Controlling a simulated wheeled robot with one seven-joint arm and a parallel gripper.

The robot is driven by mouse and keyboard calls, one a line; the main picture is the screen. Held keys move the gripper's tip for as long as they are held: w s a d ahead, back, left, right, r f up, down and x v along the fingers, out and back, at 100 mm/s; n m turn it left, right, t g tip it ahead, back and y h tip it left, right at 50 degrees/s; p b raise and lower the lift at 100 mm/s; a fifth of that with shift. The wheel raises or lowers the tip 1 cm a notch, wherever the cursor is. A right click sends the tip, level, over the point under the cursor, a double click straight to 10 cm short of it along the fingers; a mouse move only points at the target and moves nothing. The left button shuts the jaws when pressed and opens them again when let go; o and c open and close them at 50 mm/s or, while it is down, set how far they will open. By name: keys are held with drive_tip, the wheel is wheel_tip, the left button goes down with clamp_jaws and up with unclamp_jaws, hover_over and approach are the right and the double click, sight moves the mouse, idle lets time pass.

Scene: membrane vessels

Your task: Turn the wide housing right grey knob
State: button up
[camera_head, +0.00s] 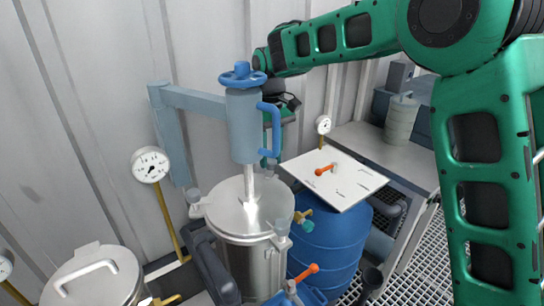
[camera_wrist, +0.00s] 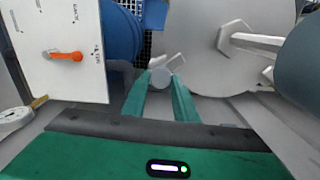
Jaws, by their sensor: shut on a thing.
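The wide housing is the steel vessel with a round lid (camera_head: 225,217) in the middle of the head view. Its lid also shows at the upper right of the wrist view (camera_wrist: 212,60). In the wrist view, my gripper (camera_wrist: 162,85) has its two green fingers closed on a small round grey knob (camera_wrist: 159,76) at the lid's edge. Other grey clamp knobs (camera_head: 194,197) sit around the lid's rim.
A white panel with an orange lever (camera_head: 326,170) lies over a blue barrel (camera_head: 330,245) right of the vessel. A blue handle (camera_head: 274,130) and blue handwheel (camera_head: 241,74) are on the cylinder. A gauge (camera_head: 150,164) stands at left. A smaller lidded vessel (camera_head: 95,275) is at lower left.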

drive_tip(key=m, duration=0.3)
drive_tip(key=shift+w+d+r, duration=0.1)
drive_tip(key=shift+w+d, duration=0.15)
drive_tip(key=shift+d, duration=0.05)
drive_tip(key=shift+s+m, duration=0.1)
drive_tip(key=shift+m, duration=0.7)
drive_tip(key=o, duration=1.1)
drive_tip(key=shift+c, duration=0.2)
drive_tip(key=shift+s+a, duration=0.1)
